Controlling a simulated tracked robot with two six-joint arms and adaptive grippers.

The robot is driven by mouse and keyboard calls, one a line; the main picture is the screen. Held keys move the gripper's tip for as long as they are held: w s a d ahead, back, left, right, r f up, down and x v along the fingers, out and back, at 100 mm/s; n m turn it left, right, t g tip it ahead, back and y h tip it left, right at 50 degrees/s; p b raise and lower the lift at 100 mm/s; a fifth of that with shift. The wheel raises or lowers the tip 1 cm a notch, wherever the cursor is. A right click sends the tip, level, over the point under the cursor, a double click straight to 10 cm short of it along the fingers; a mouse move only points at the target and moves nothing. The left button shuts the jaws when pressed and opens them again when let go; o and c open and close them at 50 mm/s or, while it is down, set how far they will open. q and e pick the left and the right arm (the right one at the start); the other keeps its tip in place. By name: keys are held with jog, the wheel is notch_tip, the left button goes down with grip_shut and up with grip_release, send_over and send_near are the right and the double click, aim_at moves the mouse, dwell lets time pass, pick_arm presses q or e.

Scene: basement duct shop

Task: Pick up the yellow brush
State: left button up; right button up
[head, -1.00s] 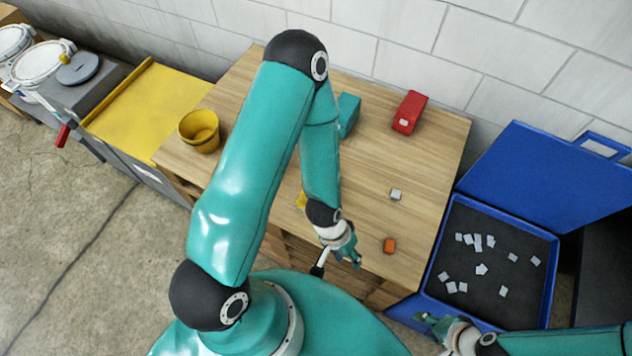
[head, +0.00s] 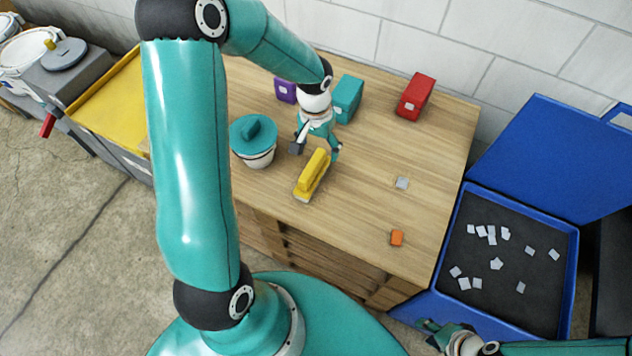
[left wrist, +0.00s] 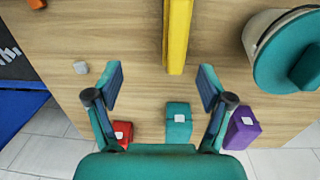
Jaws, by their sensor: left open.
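The yellow brush (head: 313,172) lies on the wooden workbench (head: 350,215) with a long yellow top. In the left wrist view the brush (left wrist: 178,38) runs in from the top edge, and its end is just beyond the fingertips, toward the right finger. My left gripper (head: 316,150) is open and empty at the brush's far end; it also shows in the left wrist view (left wrist: 161,78). I cannot tell its height above the bench. My right gripper (head: 434,332) is low at the right, away from the brush; its jaw opening is unclear.
A white pot with a teal lid (head: 254,142) stands left of the brush. Purple (head: 286,91), teal (head: 347,98) and red (head: 415,96) boxes stand behind. A grey piece (head: 402,183) and orange block (head: 397,238) lie right. A blue case (head: 574,250) holds several pale pieces.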

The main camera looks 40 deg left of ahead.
aim_at(311, 165)
pick_arm(q)
jog(key=shift+y, duration=0.3)
jog(key=f, duration=0.3)
jog(key=a+f, duration=0.1)
jog(key=f, duration=0.2)
jog(key=a+f, duration=0.1)
jog(key=f, duration=0.2)
jog(key=shift+s+a+f, duration=0.1)
jog(key=shift+a+f, duration=0.05)
jog(key=shift+f, duration=0.1)
jog(key=shift+w+f+p, duration=0.15)
jog(key=shift+w+f, duration=0.05)
jog(key=shift+f, duration=1.35)
jog(key=shift+w+f+p, duration=0.15)
jog(key=shift+f, duration=1.4)
jog(key=c, duration=1.3)
jog(key=shift+r, duration=0.2)
